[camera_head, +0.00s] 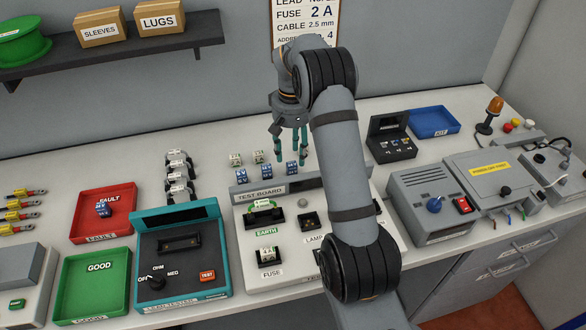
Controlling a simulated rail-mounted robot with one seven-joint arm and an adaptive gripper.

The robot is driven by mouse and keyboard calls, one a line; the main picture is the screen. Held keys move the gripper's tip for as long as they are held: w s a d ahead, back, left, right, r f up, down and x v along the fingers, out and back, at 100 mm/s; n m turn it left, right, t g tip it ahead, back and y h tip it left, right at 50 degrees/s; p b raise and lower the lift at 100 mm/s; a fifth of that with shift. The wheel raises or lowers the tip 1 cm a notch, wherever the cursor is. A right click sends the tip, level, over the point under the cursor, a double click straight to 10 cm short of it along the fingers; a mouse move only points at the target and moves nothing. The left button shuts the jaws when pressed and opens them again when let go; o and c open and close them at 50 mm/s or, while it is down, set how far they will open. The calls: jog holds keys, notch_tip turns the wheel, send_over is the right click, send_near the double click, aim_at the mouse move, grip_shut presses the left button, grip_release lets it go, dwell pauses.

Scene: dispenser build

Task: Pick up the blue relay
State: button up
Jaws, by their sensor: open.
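Several small blue blocks with white markings, which look like relays, stand in a row behind the test board (262,189): a left one (241,175), a middle one (266,171) and a right one (292,168). Another blue block (103,209) lies in the red FAULT tray (118,235). My gripper (290,156) points down with its teal fingers apart, over or just behind the right and middle blocks. I see nothing between the fingers. The exact gap between the fingertips and the blocks cannot be told.
Two pale blocks (247,158) stand behind the blue row. The teal lead tester (180,255) and green GOOD tray (92,285) are left. A dark case (390,138), a blue tray (433,121) and grey units (432,208) are right. My arm hides part of the test board.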

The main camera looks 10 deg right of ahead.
aim_at(292, 163)
jog(key=shift+a+f, duration=0.2)
jog(key=shift+f, duration=0.4)
notch_tip(292, 163, down, 5)
jog(key=shift+w+d+r+p, duration=0.1)
jog(key=shift+w+d+p, duration=0.05)
jog(key=shift+p, duration=0.65)
jog(key=shift+c, duration=1.1)
jog(key=c, duration=0.9)
